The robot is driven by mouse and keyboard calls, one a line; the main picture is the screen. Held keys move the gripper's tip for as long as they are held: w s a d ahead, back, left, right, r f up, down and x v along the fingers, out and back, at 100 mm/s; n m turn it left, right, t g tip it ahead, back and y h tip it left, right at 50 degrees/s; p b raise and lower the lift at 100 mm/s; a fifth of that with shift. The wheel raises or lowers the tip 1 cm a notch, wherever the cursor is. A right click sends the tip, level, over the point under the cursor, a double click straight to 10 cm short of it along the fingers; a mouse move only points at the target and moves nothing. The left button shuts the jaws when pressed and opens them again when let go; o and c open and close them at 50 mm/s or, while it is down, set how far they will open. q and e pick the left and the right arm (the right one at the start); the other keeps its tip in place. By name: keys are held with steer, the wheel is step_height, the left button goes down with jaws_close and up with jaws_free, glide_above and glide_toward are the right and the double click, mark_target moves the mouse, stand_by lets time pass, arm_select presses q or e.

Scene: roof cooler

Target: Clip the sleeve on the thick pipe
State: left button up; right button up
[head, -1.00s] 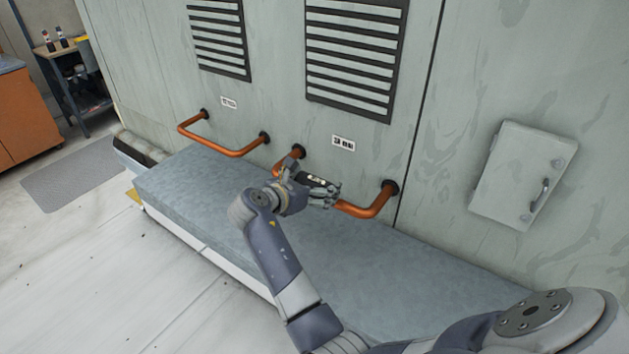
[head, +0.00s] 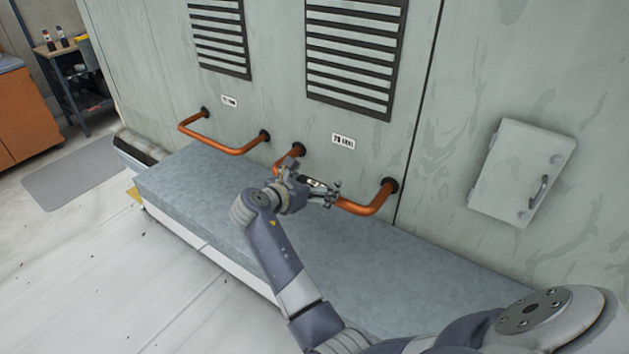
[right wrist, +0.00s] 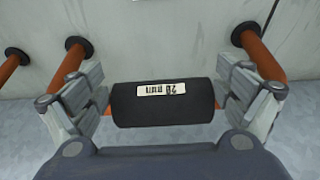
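The thick copper pipe (head: 370,207) is the right one of two bent pipes on the wall. It also shows in the right wrist view (right wrist: 262,58). A black sleeve (right wrist: 163,104) with a white label, upside down in the right wrist view, lies along the pipe's straight run. Bits of pipe show at both sleeve ends. Whether the sleeve is closed around the pipe is hidden. My right gripper (head: 313,180) is at the sleeve. Its fingers stand open, one beyond each sleeve end, with small gaps. My left gripper is not in view.
A thinner copper pipe (head: 225,148) is on the wall to the left. Wall labels (head: 343,141) sit above the pipes, below louvred vents (head: 352,60). A grey ledge (head: 180,185) runs beneath. A wall box (head: 522,172) is at the right.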

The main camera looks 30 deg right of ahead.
steer(key=f, duration=0.2)
steer(key=shift+s+a+f+y, duration=0.15)
steer(key=shift+s+f+y, duration=0.15)
steer(key=shift+f, duration=0.05)
step_height(320, 180, up, 12)
steer(key=shift+w+d+r, duration=0.25)
steer(key=shift+w, duration=0.1)
stand_by(0.3)
